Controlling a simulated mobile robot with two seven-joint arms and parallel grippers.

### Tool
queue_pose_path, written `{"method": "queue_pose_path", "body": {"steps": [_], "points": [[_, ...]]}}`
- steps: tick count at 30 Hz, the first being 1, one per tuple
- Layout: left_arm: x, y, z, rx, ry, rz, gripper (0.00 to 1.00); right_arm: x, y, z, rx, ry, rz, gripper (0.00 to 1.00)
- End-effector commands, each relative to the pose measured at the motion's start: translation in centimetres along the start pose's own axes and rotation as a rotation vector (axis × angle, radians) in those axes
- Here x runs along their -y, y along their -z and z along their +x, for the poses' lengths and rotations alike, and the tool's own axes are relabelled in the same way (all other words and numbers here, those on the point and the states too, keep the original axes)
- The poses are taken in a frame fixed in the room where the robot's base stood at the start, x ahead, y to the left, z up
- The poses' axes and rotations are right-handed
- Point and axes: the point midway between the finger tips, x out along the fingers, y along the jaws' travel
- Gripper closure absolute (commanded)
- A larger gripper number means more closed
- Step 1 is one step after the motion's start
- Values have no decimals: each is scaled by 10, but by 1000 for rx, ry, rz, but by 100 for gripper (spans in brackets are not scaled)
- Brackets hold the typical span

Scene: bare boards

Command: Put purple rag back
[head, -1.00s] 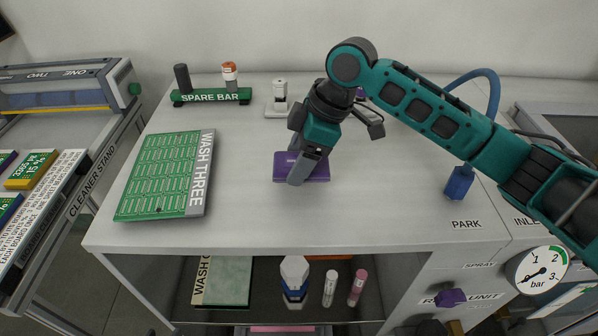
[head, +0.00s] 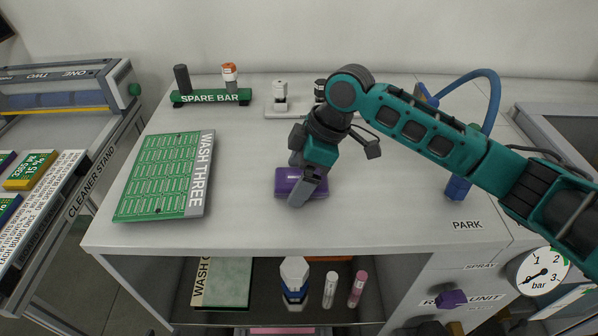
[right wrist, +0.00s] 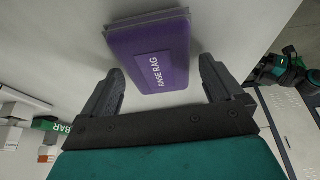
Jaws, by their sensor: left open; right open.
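The purple rag (head: 288,182) is a flat folded pad lying on the grey worktop, right of the green board. In the right wrist view the purple rag (right wrist: 152,55) shows the label RINSE RAG. My right gripper (head: 299,196) is over it in the head view and covers part of it. In the right wrist view my right gripper (right wrist: 160,82) is open, with its two fingers pointing toward the rag's near end and nothing gripped. Whether the fingertips touch the rag cannot be told.
A green WASH THREE board (head: 165,175) lies to the left. Behind stand the SPARE BAR (head: 210,97) and a small white-based stand (head: 281,97). A blue hose end (head: 458,188) is near PARK at right. Bottles (head: 294,280) stand on the shelf below. The worktop's front middle is clear.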

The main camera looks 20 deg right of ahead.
Motion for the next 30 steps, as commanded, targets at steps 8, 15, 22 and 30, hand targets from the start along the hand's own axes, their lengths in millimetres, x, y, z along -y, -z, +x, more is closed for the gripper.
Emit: {"method": "queue_pose_path", "body": {"steps": [8, 15, 22, 30], "points": [[0, 0, -1, 3, 0, 0, 57, 0, 2, -14, -1, -2, 0, 6], [0, 3, -5, 6, -1, -1, 57, -1, 1, -64, -1, -4, -1, 6], [0, 5, -7, 6, -1, -1, 57, -1, 2, -106, -1, -3, 1, 6], [0, 6, -8, 6, -1, -1, 57, 0, 1, -123, 0, 0, 0, 6]]}}
